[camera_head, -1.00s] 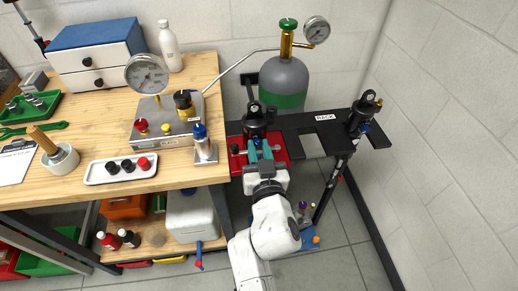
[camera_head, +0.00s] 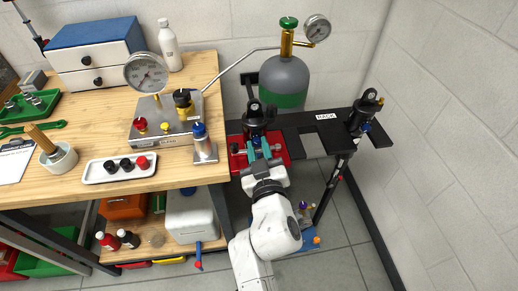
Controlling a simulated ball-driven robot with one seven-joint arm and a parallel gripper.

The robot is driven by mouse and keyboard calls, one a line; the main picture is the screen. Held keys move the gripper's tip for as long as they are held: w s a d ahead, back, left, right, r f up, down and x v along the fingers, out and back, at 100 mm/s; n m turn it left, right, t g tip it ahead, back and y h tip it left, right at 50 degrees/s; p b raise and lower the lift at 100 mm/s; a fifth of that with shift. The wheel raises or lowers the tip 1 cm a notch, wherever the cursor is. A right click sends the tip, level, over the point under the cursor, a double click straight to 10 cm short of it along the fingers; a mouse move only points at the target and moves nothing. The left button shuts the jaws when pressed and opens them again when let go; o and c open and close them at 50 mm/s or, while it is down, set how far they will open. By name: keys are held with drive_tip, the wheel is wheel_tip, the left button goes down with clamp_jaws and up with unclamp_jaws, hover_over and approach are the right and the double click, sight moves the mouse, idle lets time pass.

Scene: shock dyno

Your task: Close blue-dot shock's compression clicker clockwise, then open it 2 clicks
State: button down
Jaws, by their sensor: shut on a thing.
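A black shock (camera_head: 254,121) stands at the red clamp block (camera_head: 239,160) on the dark bench rail. My gripper (camera_head: 261,147) reaches it from the front. Its teal fingers are shut on a small part low on the shock's near side, apparently the clicker; the fingers mostly hide it. A bit of blue shows by the fingertips, but I cannot tell whether it is the blue dot. A second black shock (camera_head: 364,112) stands on the rack at the right, with some blue low on it; no gripper is near it.
The RACK label (camera_head: 326,116) marks the dark rail (camera_head: 292,122) between the shocks. A grey and green gas cylinder (camera_head: 284,80) stands behind. The wooden bench (camera_head: 98,98) at left holds a gauge stand (camera_head: 164,128) and a white tray (camera_head: 119,168). A wall closes the right side.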

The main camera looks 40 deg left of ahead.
drive_tip(key=shift+n, duration=0.9)
drive_tip(key=c, duration=0.9)
unclamp_jaws()
